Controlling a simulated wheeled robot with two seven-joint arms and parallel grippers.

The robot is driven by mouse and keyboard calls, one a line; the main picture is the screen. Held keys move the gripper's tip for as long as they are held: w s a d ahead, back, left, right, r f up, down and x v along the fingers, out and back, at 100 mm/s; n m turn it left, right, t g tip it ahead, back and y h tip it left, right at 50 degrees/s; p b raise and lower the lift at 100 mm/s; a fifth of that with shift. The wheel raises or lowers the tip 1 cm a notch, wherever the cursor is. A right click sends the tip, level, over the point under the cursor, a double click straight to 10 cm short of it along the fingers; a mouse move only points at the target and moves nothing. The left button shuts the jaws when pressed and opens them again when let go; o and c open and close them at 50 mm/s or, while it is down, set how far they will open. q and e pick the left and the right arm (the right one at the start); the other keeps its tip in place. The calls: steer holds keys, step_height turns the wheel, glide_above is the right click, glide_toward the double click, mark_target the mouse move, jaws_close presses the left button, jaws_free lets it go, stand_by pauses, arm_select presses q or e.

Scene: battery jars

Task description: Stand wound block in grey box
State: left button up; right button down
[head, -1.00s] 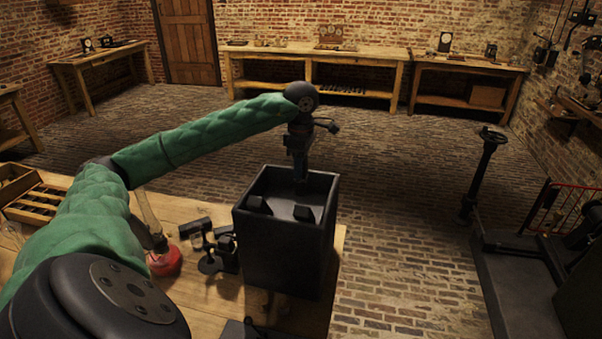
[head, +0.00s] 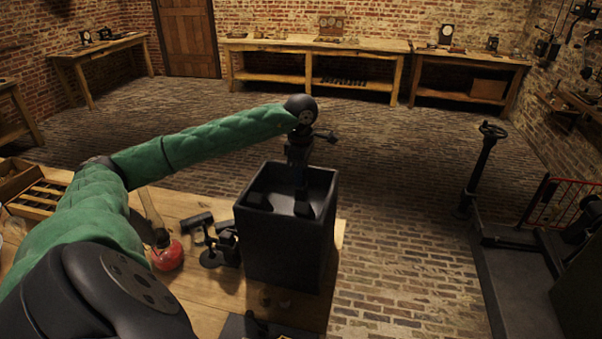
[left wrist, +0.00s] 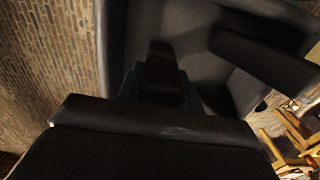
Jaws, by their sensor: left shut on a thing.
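The dark grey open-topped box (head: 282,245) stands upright at the right end of the wooden table. My left gripper (head: 299,180) reaches down into its mouth, near the back right part. It is shut on a dark block (left wrist: 160,75), which I take to be the wound block; its winding is too dark to make out. The block looks roughly upright inside the box walls; whether it touches the floor is hidden. Another dark block (head: 254,200) is in the box at the left, and it likely shows as a slab (left wrist: 266,55) in the left wrist view. My right gripper is not visible.
Small black apparatus (head: 212,248) and a round red thing (head: 167,255) stand left of the box. A wooden tray (head: 38,198) lies at the far left of the table. The brick floor right of the box is open, up to a black stand (head: 480,170).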

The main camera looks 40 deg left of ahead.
arm_select(q)
steer(key=o, duration=1.1)
steer(key=shift+o, duration=0.2)
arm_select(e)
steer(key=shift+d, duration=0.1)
arm_select(q)
steer(key=shift+r, duration=0.15)
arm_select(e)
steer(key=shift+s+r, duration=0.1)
arm_select(q)
steer(key=shift+r+b, duration=0.5)
steer(key=shift+r, duration=0.4)
step_height(320, 180, up, 8)
steer(key=b, duration=0.3)
steer(key=shift+r+b, duration=0.3)
steer(key=shift+r, duration=0.75)
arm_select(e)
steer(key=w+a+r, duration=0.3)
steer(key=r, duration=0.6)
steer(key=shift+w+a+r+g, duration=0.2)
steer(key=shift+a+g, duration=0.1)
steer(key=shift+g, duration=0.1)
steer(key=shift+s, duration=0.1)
